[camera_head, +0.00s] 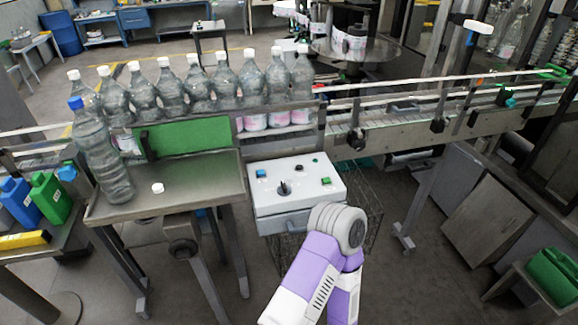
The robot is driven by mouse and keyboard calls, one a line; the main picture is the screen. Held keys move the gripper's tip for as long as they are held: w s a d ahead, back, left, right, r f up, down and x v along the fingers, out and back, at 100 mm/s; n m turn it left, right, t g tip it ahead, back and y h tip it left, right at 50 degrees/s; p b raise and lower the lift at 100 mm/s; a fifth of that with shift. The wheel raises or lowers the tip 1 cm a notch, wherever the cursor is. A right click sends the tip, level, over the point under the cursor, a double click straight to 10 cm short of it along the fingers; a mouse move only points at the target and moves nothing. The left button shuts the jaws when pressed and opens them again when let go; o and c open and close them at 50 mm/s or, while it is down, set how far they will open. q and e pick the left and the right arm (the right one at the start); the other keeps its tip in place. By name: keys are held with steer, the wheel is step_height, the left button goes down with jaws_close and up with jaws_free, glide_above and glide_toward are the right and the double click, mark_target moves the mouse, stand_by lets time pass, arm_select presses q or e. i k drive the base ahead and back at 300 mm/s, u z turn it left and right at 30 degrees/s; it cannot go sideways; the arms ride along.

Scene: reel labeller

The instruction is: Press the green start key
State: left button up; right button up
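A white control box (267,204) stands in the middle, below the conveyor. A green key (326,181) sits near the right edge of its sloped top face. A blue key (261,173) is at its left, and a black knob (284,188) with a lever is between them. A small dark round button shows near the back right of the face. A purple and white link of one of my arms rises from the bottom, with its grey joint just below the box's front right corner. No gripper fingers are visible, and nothing of mine covers the green key.
A conveyor (410,125) runs behind the box. Clear bottles (170,90) with white caps line up at the left. A blue-capped bottle (100,155) and a loose white cap (158,188) are on a metal table (200,180). Open floor lies right of the box.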

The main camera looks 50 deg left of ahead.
mark_target(326, 179)
steer(key=u, duration=1)
steer(key=i, duration=0.85)
steer(key=u, duration=0.75)
